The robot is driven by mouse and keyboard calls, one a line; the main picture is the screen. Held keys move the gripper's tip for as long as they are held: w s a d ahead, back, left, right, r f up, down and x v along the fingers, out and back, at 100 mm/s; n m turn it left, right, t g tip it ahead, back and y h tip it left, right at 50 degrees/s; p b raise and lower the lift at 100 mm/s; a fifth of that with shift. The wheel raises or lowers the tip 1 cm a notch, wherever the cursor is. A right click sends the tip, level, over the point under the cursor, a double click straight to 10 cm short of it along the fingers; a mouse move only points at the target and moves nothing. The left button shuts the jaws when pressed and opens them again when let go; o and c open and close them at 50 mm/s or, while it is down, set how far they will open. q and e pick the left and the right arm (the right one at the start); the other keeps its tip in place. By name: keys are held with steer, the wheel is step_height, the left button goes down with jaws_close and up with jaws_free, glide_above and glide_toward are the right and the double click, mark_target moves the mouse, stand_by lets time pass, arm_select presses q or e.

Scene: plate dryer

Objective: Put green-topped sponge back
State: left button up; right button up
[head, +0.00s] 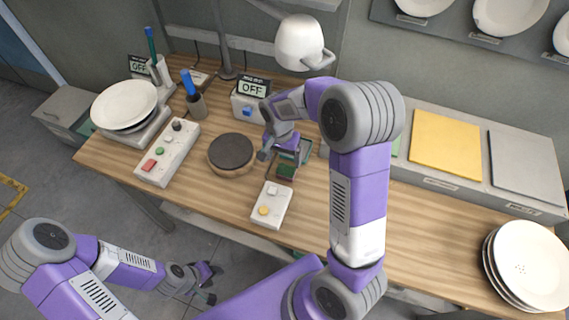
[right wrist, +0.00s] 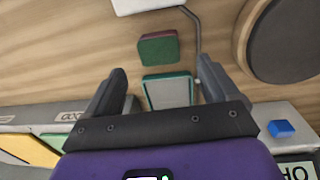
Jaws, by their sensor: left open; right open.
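The green-topped sponge (head: 287,168) lies on the wooden table, with a dark red lower side; it also shows in the right wrist view (right wrist: 158,48). Right behind it is a green-rimmed holder (right wrist: 168,91) with a pale inside, which looks empty and is partly hidden by my gripper's base. My right gripper (right wrist: 157,76) is open and empty above the holder, its fingers spread to either side of it. The sponge is just beyond the fingertips. In the head view my right gripper (head: 279,152) partly covers the holder. My left gripper (head: 208,284) is open, empty and away from the table's front edge.
A white two-button box (head: 272,205) is in front of the sponge. A round dark-topped disc (head: 231,152) is to its left. A button panel (head: 167,152) and plates (head: 124,104) are farther left. Plates (head: 530,262) are stacked at far right. The front-right table is largely bare.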

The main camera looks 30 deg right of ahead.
steer(key=shift+w+a+r, duration=0.1)
steer(key=shift+a+r, duration=0.05)
steer(key=shift+r, duration=2.15)
steer(key=shift+p, duration=0.3)
